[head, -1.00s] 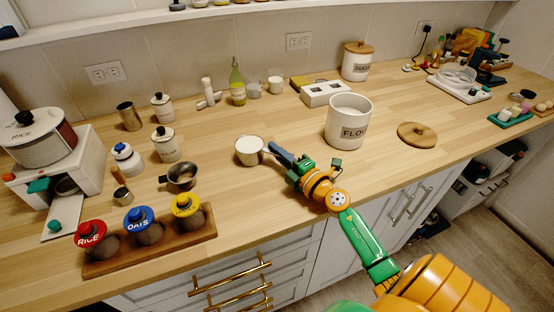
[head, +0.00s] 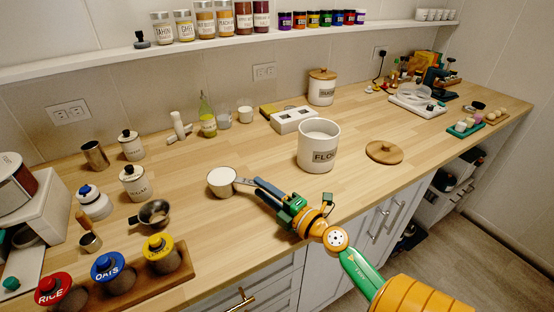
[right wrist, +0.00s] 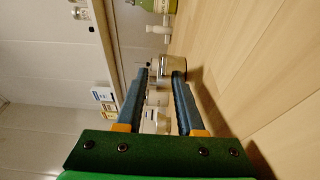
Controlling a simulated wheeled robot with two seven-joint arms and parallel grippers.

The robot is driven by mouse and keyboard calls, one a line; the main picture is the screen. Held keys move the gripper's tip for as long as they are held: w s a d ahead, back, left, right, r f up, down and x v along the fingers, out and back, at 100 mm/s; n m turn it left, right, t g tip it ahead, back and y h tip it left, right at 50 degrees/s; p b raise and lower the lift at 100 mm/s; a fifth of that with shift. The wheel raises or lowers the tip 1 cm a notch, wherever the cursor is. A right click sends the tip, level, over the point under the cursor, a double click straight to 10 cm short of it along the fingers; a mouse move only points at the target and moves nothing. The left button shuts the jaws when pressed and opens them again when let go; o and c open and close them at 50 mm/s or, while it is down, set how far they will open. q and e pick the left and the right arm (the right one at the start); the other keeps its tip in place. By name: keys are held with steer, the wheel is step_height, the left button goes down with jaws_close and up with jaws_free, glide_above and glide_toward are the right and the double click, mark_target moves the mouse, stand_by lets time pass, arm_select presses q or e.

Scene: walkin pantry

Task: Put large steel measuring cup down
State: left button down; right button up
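The large steel measuring cup (head: 221,182) stands upright on the wooden counter, filled with something white. Its short handle points right, toward my right gripper (head: 258,186). The blue fingertips are at the handle's end, just apart from the bowl. In the right wrist view the two fingers of my right gripper (right wrist: 160,76) are spread with a gap between them, and the cup (right wrist: 170,62) shows beyond the tips. Whether a finger still touches the handle is hard to tell. My left gripper is out of view.
The flour canister (head: 318,150) stands right of the cup, with a wooden lid (head: 384,152) beside it. A dark small cup (head: 153,213) and a rack of labelled jars (head: 160,280) are at left.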

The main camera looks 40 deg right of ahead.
steer(key=s, duration=0.2)
steer(key=s+b, duration=0.1)
steer(key=s, duration=0.2)
steer(key=shift+s+d+f, duration=0.15)
steer(key=shift+s+f, duration=0.05)
steer(key=shift+s, duration=0.1)
steer(key=shift+s+r+b, duration=0.15)
steer(key=shift+s+b, duration=0.2)
steer(key=shift+s, duration=0.25)
